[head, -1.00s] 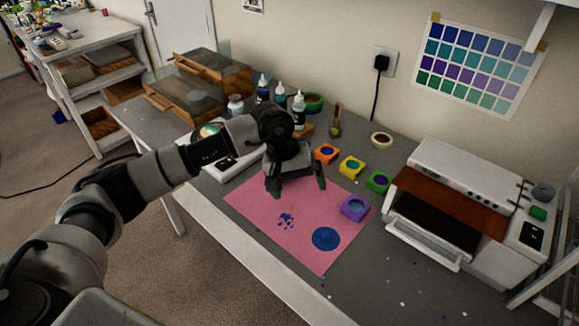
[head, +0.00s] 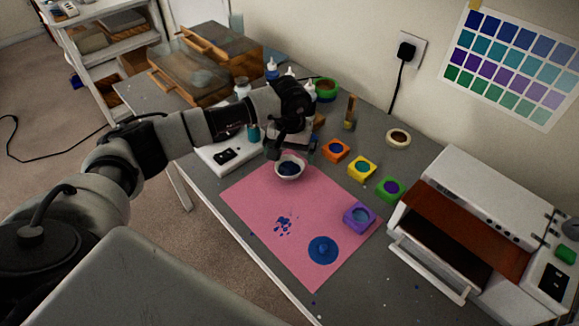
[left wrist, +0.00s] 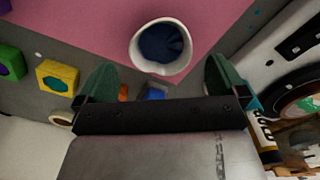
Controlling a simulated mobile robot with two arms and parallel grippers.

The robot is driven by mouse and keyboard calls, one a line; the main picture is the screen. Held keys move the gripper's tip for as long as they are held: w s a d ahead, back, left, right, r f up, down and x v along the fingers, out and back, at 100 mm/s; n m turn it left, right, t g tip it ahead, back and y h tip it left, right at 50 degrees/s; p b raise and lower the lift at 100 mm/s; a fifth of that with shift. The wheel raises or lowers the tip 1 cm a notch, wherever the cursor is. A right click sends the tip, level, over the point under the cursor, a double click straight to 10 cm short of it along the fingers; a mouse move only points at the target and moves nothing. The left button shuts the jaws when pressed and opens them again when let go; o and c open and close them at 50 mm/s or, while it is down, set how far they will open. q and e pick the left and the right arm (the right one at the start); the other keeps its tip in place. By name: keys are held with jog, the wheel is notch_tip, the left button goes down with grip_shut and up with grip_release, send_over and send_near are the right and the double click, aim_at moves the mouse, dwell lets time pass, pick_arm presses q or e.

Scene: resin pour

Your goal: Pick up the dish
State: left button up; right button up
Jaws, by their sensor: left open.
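The dish (head: 289,168) is a small white cup-like bowl with dark blue inside. In the head view it is at the back corner of the pink mat (head: 250,190). It also shows in the left wrist view (left wrist: 160,47), just beyond and between the fingertips. My left gripper (head: 290,152) is right behind the dish in the head view. Its two green-tipped fingers (left wrist: 158,78) are apart with nothing held between them. I cannot tell whether a finger touches the dish. My right gripper is not in view.
Orange (head: 336,150), yellow (head: 361,167), green (head: 390,189) and purple (head: 360,217) moulds line the mat's right side. Bottles (head: 272,68) and a white scale-like device (head: 222,154) stand behind and left. A white oven-like machine (head: 500,185) is at right.

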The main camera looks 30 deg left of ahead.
aim_at(289, 172)
pick_arm(q)
notch_tip(289, 172, down, 4)
jog(key=shift+a+f+p, duration=0.1)
jog(key=shift+f+p, duration=0.15)
jog(key=shift+p, duration=0.85)
jog(key=shift+f, duration=0.35)
jog(key=shift+c, duration=0.6)
jog(key=c, duration=0.7)
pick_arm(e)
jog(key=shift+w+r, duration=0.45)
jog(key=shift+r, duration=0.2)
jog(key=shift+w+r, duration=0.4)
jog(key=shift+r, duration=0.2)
